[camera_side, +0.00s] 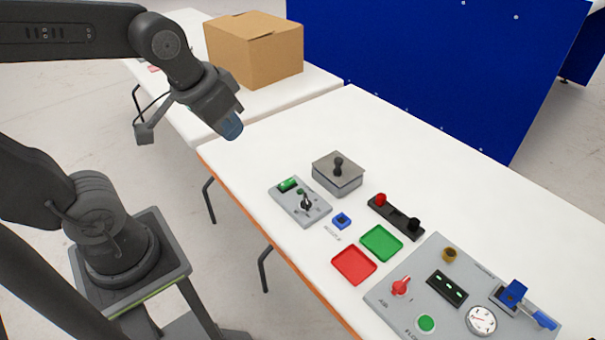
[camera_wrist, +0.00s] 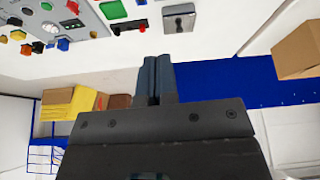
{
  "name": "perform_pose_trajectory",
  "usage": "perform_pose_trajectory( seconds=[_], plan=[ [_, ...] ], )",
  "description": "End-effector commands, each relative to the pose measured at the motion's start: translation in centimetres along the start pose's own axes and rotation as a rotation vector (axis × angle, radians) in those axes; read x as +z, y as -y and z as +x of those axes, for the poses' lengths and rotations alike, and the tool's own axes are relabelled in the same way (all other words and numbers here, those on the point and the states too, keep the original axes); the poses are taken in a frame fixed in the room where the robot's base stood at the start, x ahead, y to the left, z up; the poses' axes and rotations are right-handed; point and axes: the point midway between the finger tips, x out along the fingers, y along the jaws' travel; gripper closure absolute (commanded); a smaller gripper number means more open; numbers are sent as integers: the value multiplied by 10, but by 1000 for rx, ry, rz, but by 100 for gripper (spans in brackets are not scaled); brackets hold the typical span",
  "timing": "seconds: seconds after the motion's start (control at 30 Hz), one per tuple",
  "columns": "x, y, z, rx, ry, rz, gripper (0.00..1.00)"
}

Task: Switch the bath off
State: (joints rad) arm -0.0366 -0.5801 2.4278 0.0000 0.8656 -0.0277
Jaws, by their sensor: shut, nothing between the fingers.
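My gripper (camera_side: 231,126) is shut and empty, held in the air left of the controls in the side view. In the wrist view its two blue-grey fingers (camera_wrist: 157,75) are together. No control is clearly labelled as the bath. A small grey switch box (camera_side: 300,203) with a black lever and a lit green display lies on the white table. Behind it is a grey metal box (camera_side: 338,173) with a black knob; it also shows in the wrist view (camera_wrist: 179,19). My gripper is apart from both. The lever's exact position is too small to tell.
A blue button (camera_side: 342,221), a black block with red and black posts (camera_side: 396,216), green (camera_side: 381,242) and red (camera_side: 353,266) trays lie nearby. A large control panel (camera_side: 455,300) with knob, gauge and blue valve is at the front right. A cardboard box (camera_side: 254,50) stands behind.

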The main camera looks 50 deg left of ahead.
Motion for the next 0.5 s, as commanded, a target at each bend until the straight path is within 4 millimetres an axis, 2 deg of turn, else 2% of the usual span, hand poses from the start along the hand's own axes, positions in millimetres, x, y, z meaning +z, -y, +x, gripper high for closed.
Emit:
perform_pose_trajectory(
  seconds=[0.1,0.2,0.5],
  plan=[
    [18,-5,-14,11,-42,38,100],
    [26,-6,-18,16,-58,55,100],
    [29,-7,-19,17,-63,62,100]
  ],
)
